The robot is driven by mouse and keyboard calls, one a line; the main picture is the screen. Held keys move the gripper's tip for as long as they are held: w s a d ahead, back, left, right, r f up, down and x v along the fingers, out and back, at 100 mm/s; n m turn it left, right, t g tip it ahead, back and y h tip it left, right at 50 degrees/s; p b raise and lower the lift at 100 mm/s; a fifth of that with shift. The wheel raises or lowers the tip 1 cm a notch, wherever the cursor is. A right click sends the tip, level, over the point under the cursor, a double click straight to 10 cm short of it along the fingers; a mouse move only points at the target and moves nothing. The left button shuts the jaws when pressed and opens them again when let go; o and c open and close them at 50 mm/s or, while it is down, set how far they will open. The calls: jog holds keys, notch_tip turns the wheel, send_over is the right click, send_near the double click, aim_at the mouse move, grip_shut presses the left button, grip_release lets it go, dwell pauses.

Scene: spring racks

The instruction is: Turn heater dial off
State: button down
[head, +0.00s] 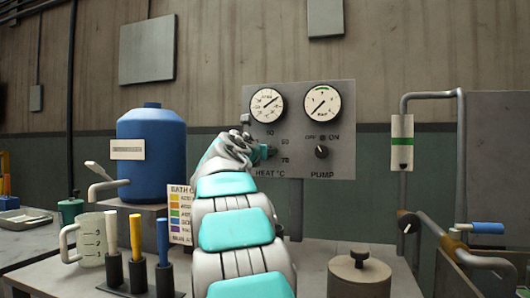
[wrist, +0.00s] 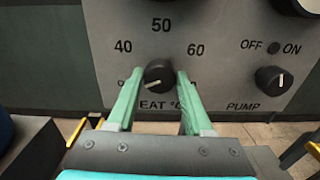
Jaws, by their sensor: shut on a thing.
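The heater dial (wrist: 158,75) is a small black knob above the "HEAT °C" label in the wrist view. Its white pointer mark points to the lower left. The numbers 40, 50 and 60 arc above it; the marks at far left and right are partly covered by the fingers. My gripper (wrist: 157,80) has its two pale green fingers on either side of the dial, shut on it. In the head view my gripper (head: 262,152) is at the left part of the grey control panel (head: 340,95) and hides the dial.
The pump knob (head: 322,151) is right of the heater dial, under two round gauges. A blue tank (head: 151,160) stands to the left. A measuring jug (head: 91,240), several coloured-handled tools and a lidded metal pot (head: 358,280) stand on the bench. Pipes rise at the right.

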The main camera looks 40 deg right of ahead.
jog(key=shift+f+n, duration=0.15)
jog(key=shift+n, duration=0.45)
jog(key=shift+c, duration=1.5)
grip_release()
jog(key=v, duration=0.8)
jog(key=shift+b, duration=0.35)
jog(key=shift+w, duration=0.1)
